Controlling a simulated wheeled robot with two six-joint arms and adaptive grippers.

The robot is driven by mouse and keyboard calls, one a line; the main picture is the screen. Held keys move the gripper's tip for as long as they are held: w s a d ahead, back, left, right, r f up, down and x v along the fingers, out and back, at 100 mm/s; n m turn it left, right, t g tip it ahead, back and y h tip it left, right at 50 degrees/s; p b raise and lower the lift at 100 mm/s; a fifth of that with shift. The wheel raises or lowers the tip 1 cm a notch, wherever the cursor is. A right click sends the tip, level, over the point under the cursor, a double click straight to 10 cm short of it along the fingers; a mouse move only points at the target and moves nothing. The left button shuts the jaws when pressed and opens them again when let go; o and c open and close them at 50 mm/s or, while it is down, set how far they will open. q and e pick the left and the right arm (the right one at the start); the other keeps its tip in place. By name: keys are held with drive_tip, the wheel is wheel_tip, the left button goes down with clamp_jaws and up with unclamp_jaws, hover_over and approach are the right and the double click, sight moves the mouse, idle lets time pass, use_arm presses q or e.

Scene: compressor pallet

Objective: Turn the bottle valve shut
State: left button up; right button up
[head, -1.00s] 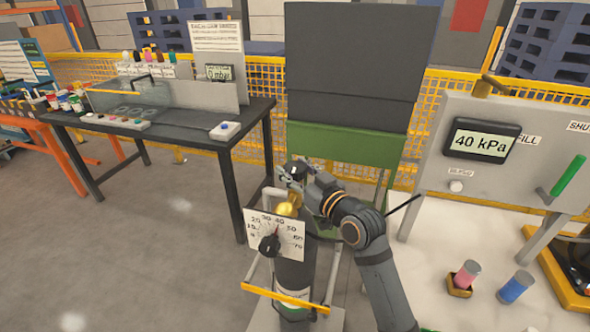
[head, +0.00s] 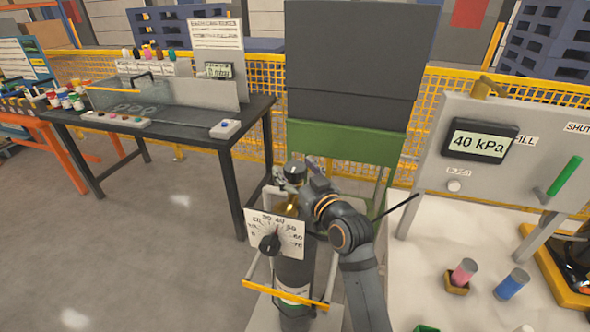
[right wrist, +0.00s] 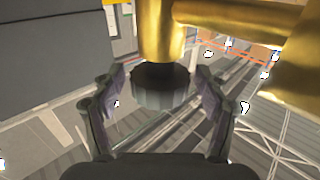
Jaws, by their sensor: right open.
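The gas bottle (head: 294,272) stands upright on a trolley, a dark cylinder with a pale label low down. Its brass valve body (right wrist: 160,32) fills the top of the right wrist view and is mostly hidden by my arm in the head view. The dark ribbed valve knob (right wrist: 160,85) lies between the fingers of my right gripper (right wrist: 160,108). The fingers are open, one on each side of the knob, with visible gaps. My right gripper (head: 296,176) is at the bottle's top in the head view. My left gripper is not in view.
A white dial plate (head: 287,229) with a black knob (head: 269,243) is in front of the bottle. A yellow-barred trolley (head: 285,297) surrounds it. A grey panel (head: 500,190) reading 40 kPa stands right. A dark workbench (head: 180,130) is left; floor before it is clear.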

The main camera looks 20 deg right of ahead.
sight(300, 175)
drive_tip(key=s, duration=0.2)
drive_tip(key=s+d, duration=0.1)
drive_tip(key=s, duration=0.4)
drive_tip(key=shift+s+d, duration=0.15)
drive_tip(key=shift+s, duration=0.05)
